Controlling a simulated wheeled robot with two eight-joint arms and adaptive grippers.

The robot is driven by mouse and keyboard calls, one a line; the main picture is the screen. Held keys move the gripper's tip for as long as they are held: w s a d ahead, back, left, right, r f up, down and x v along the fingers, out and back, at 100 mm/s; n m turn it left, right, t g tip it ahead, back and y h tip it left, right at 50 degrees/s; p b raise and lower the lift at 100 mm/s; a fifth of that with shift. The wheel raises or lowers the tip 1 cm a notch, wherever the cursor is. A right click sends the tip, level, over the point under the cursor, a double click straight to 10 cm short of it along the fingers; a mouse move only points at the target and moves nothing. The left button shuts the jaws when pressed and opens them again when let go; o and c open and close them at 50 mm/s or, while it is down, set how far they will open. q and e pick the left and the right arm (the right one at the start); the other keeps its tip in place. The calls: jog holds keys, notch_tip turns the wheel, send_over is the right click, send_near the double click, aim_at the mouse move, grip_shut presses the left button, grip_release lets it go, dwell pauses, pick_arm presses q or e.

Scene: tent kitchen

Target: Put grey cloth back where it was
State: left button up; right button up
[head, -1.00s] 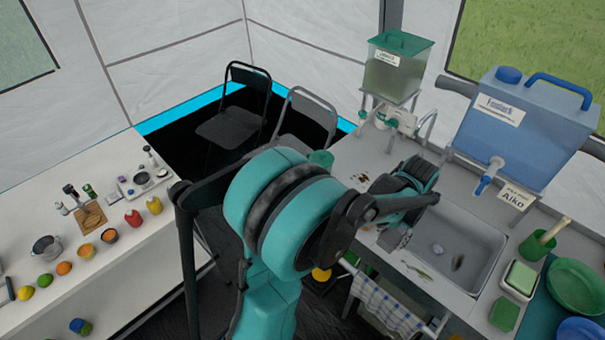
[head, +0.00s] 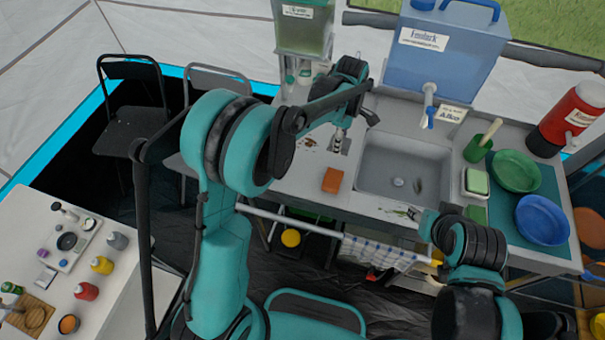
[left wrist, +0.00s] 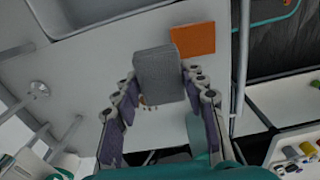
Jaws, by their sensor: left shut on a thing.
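The grey cloth (left wrist: 158,72) is a small thick grey pad between the fingers of my left gripper (left wrist: 160,90) in the left wrist view. The gripper is shut on it, over the pale counter (left wrist: 105,62). In the head view my left gripper (head: 342,138) is above the counter left of the sink, and the cloth is hard to make out there. An orange cloth (head: 332,180) lies flat on the counter near the gripper; it also shows in the left wrist view (left wrist: 193,38). My right arm's end (head: 428,222) is at the counter's front edge; its fingers are not clear.
The sink (head: 385,172) is right of the orange cloth. Green and blue bowls, a cup and a sponge dish are at the right. A checked towel (head: 370,252) hangs in front.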

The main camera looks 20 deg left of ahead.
pick_arm(q)
jog(key=shift+a+f, duration=0.15)
jog(key=b, duration=0.3)
send_over(303, 176)
notch_tip(303, 176, down, 7)
jog(key=shift+r, duration=0.1)
jog(key=shift+f+b, duration=0.95)
jog(key=shift+f, duration=1.05)
jog(key=shift+s, duration=0.1)
jog(key=shift+f, duration=0.1)
jog(key=o, duration=1.2)
